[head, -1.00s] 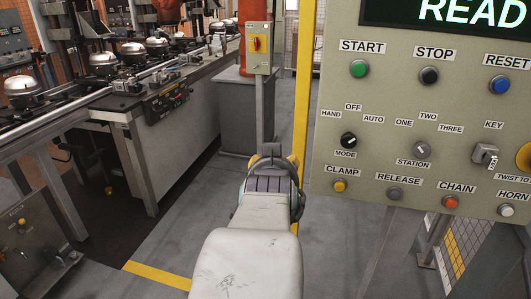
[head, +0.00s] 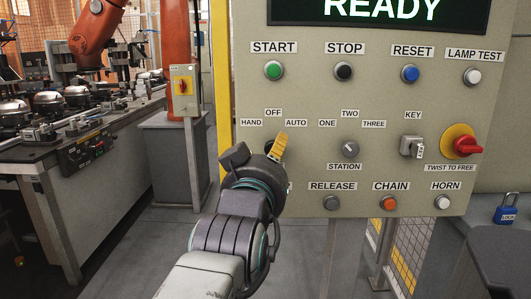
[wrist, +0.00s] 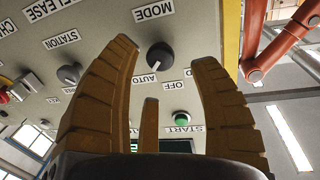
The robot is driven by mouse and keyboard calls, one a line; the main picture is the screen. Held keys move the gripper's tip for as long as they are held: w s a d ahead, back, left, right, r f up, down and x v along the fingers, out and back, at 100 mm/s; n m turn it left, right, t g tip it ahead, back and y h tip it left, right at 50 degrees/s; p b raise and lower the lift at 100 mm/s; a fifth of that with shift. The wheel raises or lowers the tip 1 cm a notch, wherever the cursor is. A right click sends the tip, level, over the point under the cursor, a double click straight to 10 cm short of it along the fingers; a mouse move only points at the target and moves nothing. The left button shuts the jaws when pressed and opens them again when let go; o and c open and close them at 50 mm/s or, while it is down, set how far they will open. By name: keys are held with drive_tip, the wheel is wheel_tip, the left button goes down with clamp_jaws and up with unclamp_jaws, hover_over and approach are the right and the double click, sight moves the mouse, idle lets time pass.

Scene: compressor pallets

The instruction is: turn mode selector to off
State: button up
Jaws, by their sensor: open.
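The mode selector is a black knob (wrist: 160,56) on the grey-green control panel (head: 310,95). In the wrist view, which is upside down, it shows between the two tan fingertips of my gripper (wrist: 166,51). The fingers are open and empty, apart on either side of the knob in the picture; I cannot tell whether they touch it. In the head view my gripper (head: 278,148) is in front of the panel just below the OFF label (head: 273,112) and hides the knob.
The station selector (head: 350,148) is right of my gripper. The key switch (head: 411,146) and red twist-to-free button (head: 466,146) are further right. The green start button (head: 273,70) is above, and release (head: 331,202) below. A yellow post (head: 220,60) stands left of the panel.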

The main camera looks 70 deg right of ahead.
drive_tip(key=shift+w+d, duration=0.25)
drive_tip(key=shift+d, duration=1.05)
drive_tip(key=shift+w+d, duration=0.25)
drive_tip(key=shift+d, duration=1)
drive_tip(key=shift+o, duration=0.3)
